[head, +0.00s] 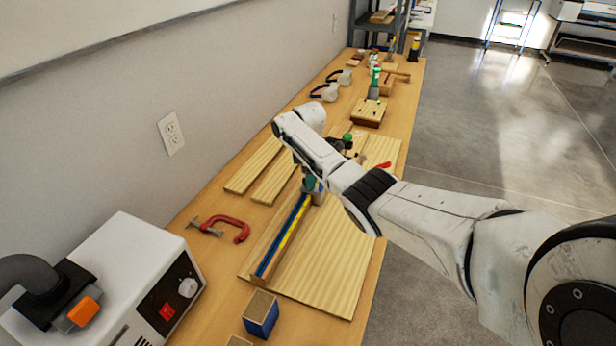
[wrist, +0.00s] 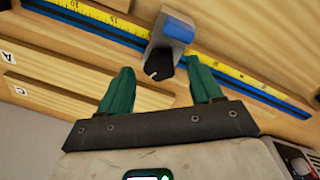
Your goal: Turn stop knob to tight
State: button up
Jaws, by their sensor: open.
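The stop is a grey block with a blue top (wrist: 173,32), sitting on the blue rail with a yellow ruler (wrist: 235,72) in the wrist view. Its black stop knob (wrist: 159,66) faces my gripper and has a small white mark. My gripper (wrist: 160,70) is open, with one green finger on each side of the knob and visible gaps between; I see no contact. In the head view, the rail (head: 284,236) runs along a wooden fence, and my gripper's green fingers (head: 310,181) are at its far end, by the stop. My arm hides the knob there.
A wooden panel (head: 335,262) lies right of the rail on the workbench. Loose boards (head: 255,165) lie left. Goggles (head: 325,92) and tools are farther back.

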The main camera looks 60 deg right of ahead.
jog(key=shift+f, duration=0.55)
jog(key=c, duration=1.1)
